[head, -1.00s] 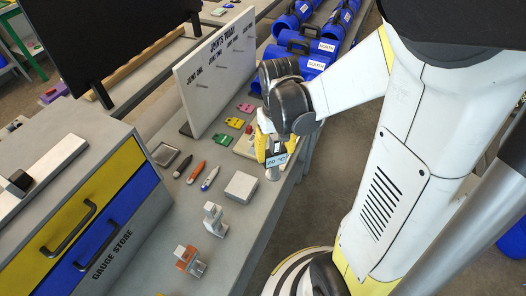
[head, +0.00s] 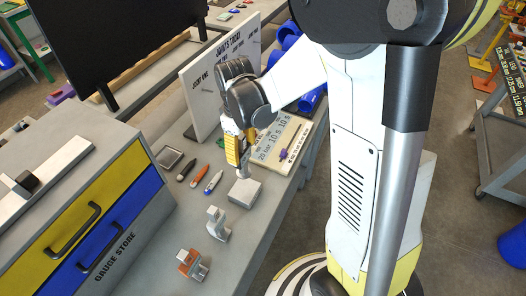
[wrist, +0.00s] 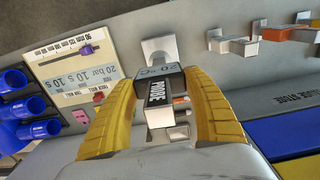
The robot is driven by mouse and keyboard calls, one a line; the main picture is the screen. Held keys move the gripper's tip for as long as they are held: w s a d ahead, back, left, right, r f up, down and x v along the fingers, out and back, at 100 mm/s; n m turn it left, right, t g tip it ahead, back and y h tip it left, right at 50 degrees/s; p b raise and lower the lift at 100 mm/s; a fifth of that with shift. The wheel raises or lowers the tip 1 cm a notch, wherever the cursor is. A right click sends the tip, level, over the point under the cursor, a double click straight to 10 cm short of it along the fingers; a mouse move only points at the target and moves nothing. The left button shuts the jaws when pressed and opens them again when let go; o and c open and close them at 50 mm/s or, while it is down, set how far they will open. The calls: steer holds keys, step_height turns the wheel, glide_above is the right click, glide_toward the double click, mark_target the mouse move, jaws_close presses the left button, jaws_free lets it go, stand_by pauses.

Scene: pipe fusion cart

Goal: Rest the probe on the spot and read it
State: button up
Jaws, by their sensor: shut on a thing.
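My gripper (head: 238,152) is shut on the probe (head: 243,171), which points down in the head view, with its thin metal end at a pale square block (head: 245,193). I cannot tell whether the tip touches the block. In the wrist view the probe (wrist: 158,92) sits between the yellow fingers of my gripper (wrist: 160,98), with a "PROBE" label and a display that seems to read 20 °C, upside down. The block (wrist: 159,46) shows just beyond it, and the probe's tip is hidden there.
A grey clamp (head: 217,223) and an orange-and-grey clamp (head: 192,265) stand in front of the block. Pens (head: 200,174) and a small tray (head: 170,158) lie to its left. A panel with a slider (head: 283,141) lies behind. The gauge drawers (head: 92,225) stand left.

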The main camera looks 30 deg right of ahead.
mark_target(243, 170)
steer(key=shift+w+a, duration=0.1)
steer(key=shift+a, duration=0.1)
steer(key=shift+f, duration=0.1)
step_height(243, 170, down, 9)
steer(key=b, duration=0.8)
steer(key=shift+f+b, duration=0.5)
steer(key=shift+b, duration=0.35)
stand_by(3.3)
stand_by(0.6)
steer(key=shift+d+r+p, duration=0.1)
steer(key=shift+r+p, duration=2.35)
steer(key=shift+r, duration=1.1)
